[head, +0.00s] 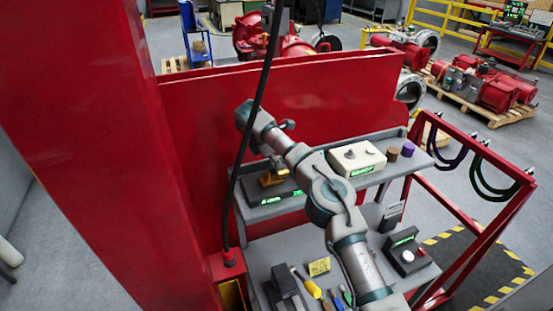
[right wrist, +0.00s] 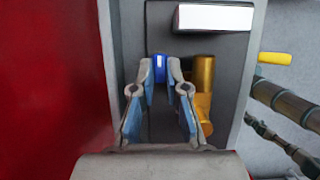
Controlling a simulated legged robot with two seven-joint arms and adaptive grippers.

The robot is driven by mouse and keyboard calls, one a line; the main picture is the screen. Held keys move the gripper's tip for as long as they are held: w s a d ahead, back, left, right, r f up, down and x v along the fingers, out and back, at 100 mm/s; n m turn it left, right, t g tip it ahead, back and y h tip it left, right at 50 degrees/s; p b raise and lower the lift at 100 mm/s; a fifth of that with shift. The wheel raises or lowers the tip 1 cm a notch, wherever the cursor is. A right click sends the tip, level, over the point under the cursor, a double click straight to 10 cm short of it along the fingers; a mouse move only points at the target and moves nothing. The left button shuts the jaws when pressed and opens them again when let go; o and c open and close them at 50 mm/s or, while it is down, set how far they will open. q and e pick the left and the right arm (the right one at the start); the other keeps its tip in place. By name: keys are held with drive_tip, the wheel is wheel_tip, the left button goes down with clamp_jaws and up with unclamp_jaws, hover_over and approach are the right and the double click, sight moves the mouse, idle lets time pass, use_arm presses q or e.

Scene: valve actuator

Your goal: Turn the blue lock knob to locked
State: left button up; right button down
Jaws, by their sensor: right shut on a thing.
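The blue lock knob (right wrist: 160,66) shows in the right wrist view on a dark box (right wrist: 222,55), beside gold cylindrical parts (right wrist: 204,75). My right gripper (right wrist: 161,77) is shut with its fingertips on either side of the blue knob. In the head view, the dark box (head: 262,195) with green displays sits on the left end of the upper shelf with a gold part on it. The blue knob cannot be made out there, and my right arm hides part of this area. The knob's lock marking is not readable. My left gripper is not in view.
A red panel (head: 300,95) stands behind the shelf, with a red column (head: 90,120) at left. A black cable hangs in front. A cream box (head: 357,157) and small cylinders are further right on the upper shelf (head: 390,172). Several tools lie on the lower shelf (head: 262,258).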

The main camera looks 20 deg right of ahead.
drive_tip(key=shift+w+r, duration=0.1)
drive_tip(key=shift+r, duration=0.05)
idle(0.3)
drive_tip(key=c, duration=1.5)
unclamp_jaws()
drive_tip(key=shift+o, duration=0.2)
drive_tip(key=shift+w+a, duration=0.1)
drive_tip(key=shift+w, duration=0.05)
